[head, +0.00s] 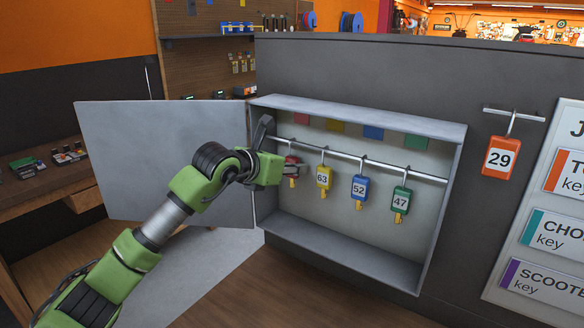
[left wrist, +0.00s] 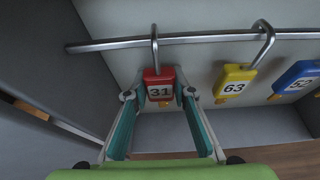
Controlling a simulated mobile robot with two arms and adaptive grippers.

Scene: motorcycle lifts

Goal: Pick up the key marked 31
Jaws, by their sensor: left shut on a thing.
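The red key tag marked 31 (left wrist: 159,86) hangs by its hook from the metal rail, leftmost in the row. In the head view the red tag (head: 292,163) is partly hidden by my left gripper (head: 300,170). In the left wrist view my left gripper (left wrist: 160,97) has one finger on each side of the tag and is shut on it. The hook (left wrist: 154,45) is still over the rail. My right gripper is not in view.
The key cabinet (head: 455,180) is open, its door (head: 160,150) swung left. A yellow tag 63 (head: 324,176), a blue 52 (head: 360,188) and a green 47 (head: 401,200) hang to the right on the rail (head: 430,177). An orange tag 29 (head: 499,172) hangs outside.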

